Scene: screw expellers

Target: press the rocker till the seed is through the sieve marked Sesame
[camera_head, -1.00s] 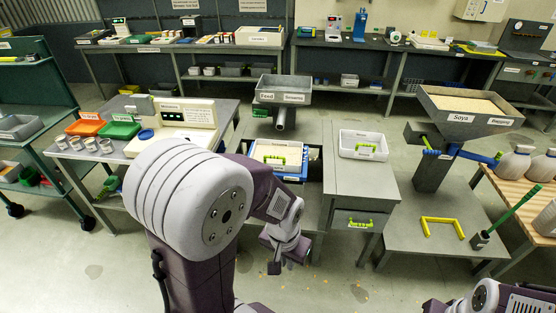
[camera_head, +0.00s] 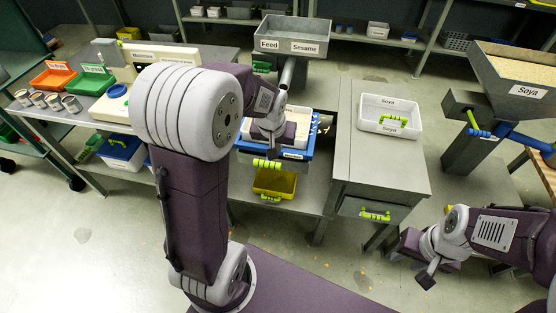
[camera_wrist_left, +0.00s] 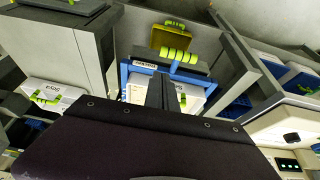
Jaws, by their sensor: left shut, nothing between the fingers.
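A hopper (camera_head: 291,42) with plates reading Feed and Sesame stands behind my left gripper, with a spout under it. A blue-framed sieve (camera_head: 306,146) holding a pale tray sits below the spout. It also shows in the left wrist view (camera_wrist_left: 123,74), where its label is too small to read surely. A green ribbed grip (camera_head: 267,164) is at its front. My left gripper (camera_head: 270,147) is shut and empty above the sieve, hiding part of it; I cannot tell whether it touches. My right gripper (camera_head: 428,268) hangs at the lower right, apart from these; its jaws are unclear.
A yellow box (camera_head: 274,183) sits low in front of the sieve. A grey cabinet (camera_head: 375,160) with a white Soya tray (camera_head: 391,114) stands to the right. A Soya hopper (camera_head: 525,80) is at the far right. The left table (camera_head: 75,125) holds cups and bins.

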